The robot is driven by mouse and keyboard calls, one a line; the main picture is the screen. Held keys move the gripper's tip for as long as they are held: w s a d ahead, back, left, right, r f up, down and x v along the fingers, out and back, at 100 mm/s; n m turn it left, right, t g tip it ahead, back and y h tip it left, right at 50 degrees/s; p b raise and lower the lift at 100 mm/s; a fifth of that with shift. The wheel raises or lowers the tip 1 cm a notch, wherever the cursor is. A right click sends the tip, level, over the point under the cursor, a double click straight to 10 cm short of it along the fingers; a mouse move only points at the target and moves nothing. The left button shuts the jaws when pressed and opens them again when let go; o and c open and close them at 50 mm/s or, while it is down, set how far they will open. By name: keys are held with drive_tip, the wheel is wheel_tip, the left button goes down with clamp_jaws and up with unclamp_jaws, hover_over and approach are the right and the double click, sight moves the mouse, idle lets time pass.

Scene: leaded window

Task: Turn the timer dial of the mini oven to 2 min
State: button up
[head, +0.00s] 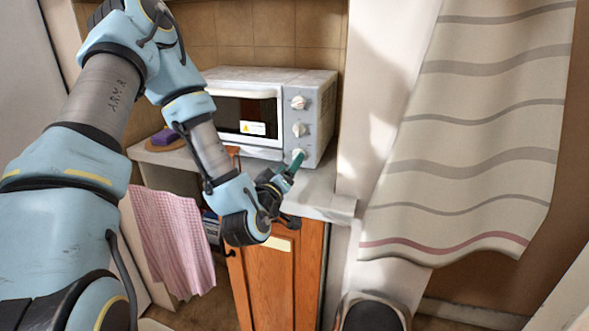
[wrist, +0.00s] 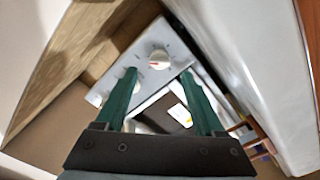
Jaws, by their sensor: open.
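The white mini oven (head: 316,118) stands on the counter with three pale dials in a column on its right panel: a top dial (head: 299,102), a middle dial (head: 299,129) and a lowest dial (head: 298,153). I cannot read which one is the timer. My gripper (head: 297,160) is at the lowest dial, its teal fingers partly covering it. In the wrist view my gripper (wrist: 160,74) is open and empty. A white dial with a red mark (wrist: 158,60) shows between and beyond the fingertips. Another dial (wrist: 126,80) is partly hidden by the left finger. Contact cannot be told.
The oven door carries a warning label (head: 253,128). A purple sponge (head: 165,137) lies on the counter at left. Below are a wooden cabinet door (head: 275,285) and a pink checked towel (head: 168,235). A striped curtain (head: 470,130) hangs at right.

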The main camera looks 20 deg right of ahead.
drive_tip(key=shift+p+x, duration=0.7)
drive_tip(key=shift+x, duration=1.65)
clamp_jaws()
